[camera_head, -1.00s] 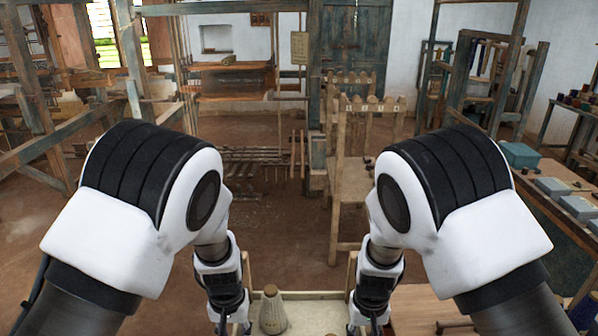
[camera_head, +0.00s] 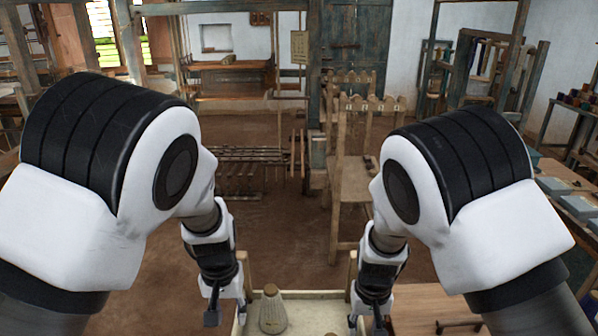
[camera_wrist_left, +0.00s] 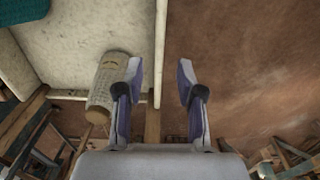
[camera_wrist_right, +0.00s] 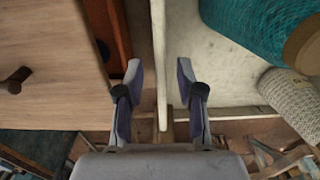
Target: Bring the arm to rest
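A pale tray (camera_head: 315,296) stands low at the bottom centre of the head view, with a cone of pale yarn (camera_head: 272,312) on it. My left gripper (camera_wrist_left: 161,78) is open and empty. The tray's wall runs up between its fingers in the left wrist view, and the pale cone (camera_wrist_left: 108,82) lies left of them. My right gripper (camera_wrist_right: 160,76) is open and empty, with the opposite tray wall (camera_wrist_right: 160,45) between its fingers. A teal yarn cone (camera_wrist_right: 255,32) lies to its right. I cannot tell whether either gripper touches the tray.
A wooden frame chair-like stand (camera_head: 352,185) stands behind the tray. A wooden bench top (camera_head: 425,308) lies right of the tray, close to my right gripper. A table with grey boxes (camera_head: 575,205) is at the right. Brown floor (camera_head: 270,235) is free ahead.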

